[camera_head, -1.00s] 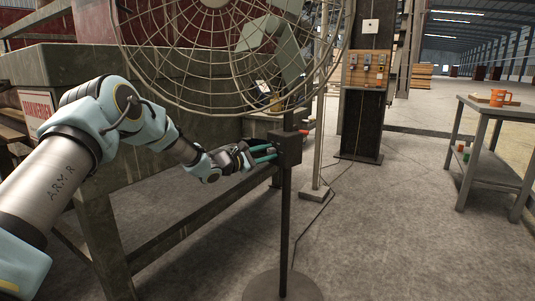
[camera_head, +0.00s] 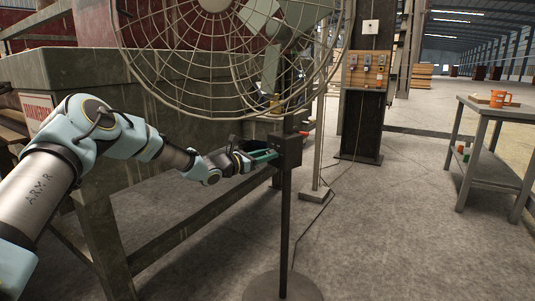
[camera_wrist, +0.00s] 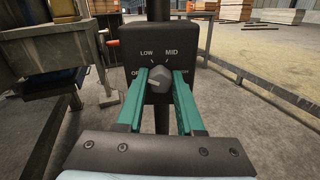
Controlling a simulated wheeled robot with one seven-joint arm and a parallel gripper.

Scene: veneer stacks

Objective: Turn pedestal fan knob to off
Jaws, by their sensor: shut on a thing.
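The pedestal fan shows in the head view with its wire cage (camera_head: 190,70), its dark control box (camera_head: 289,150) on the pole and a round base (camera_head: 283,287). In the wrist view the box (camera_wrist: 150,45) carries the labels LOW and MID on top, part of OFF at the left, and a label at the right mostly hidden by a finger. The dark grey knob (camera_wrist: 159,79) has a pale mark on its lower left part. My gripper (camera_head: 268,155) is at the box front; its teal fingers (camera_wrist: 160,88) are shut on the knob, one on each side.
A green-grey bench-like frame (camera_head: 95,165) stands behind my arm at the left. A dark post (camera_head: 362,125) with a wooden switch board (camera_head: 367,68) stands behind the fan. A metal table (camera_head: 492,108) with an orange mug (camera_head: 501,97) is at the right.

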